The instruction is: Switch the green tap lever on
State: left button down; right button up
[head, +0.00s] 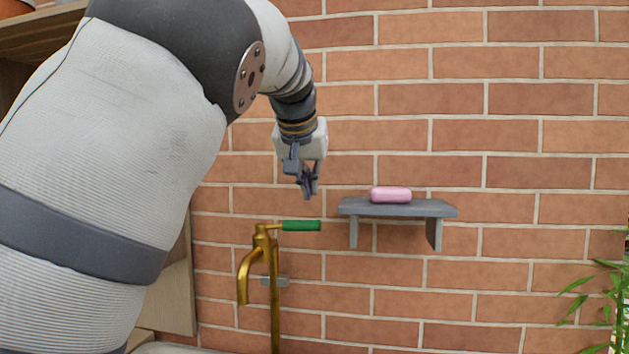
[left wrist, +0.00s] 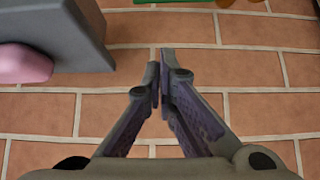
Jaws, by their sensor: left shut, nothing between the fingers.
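The green tap lever (head: 301,226) sticks out to the right from the top of the brass tap (head: 265,250) in the head view. It lies about level. My left gripper (head: 308,194) is above the lever, near its right end, with fingers pointing down and apart from it. In the left wrist view the left gripper's fingers (left wrist: 159,72) are shut with nothing between them. Only a sliver of the green lever (left wrist: 180,2) shows at that view's top edge. My right gripper is not in view.
A grey shelf (head: 400,209) with a pink soap bar (head: 390,194) sits on the brick wall, just right of the lever and gripper. A leafy green plant (head: 604,290) stands at the lower right. The wall between shelf and plant is bare.

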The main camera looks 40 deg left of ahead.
aim_at(290, 226)
pick_arm(q)
notch_tip(290, 226, down, 5)
jog(key=shift+d+r+p, duration=0.1)
jog(key=shift+r+p, duration=0.05)
jog(key=shift+p, duration=0.25)
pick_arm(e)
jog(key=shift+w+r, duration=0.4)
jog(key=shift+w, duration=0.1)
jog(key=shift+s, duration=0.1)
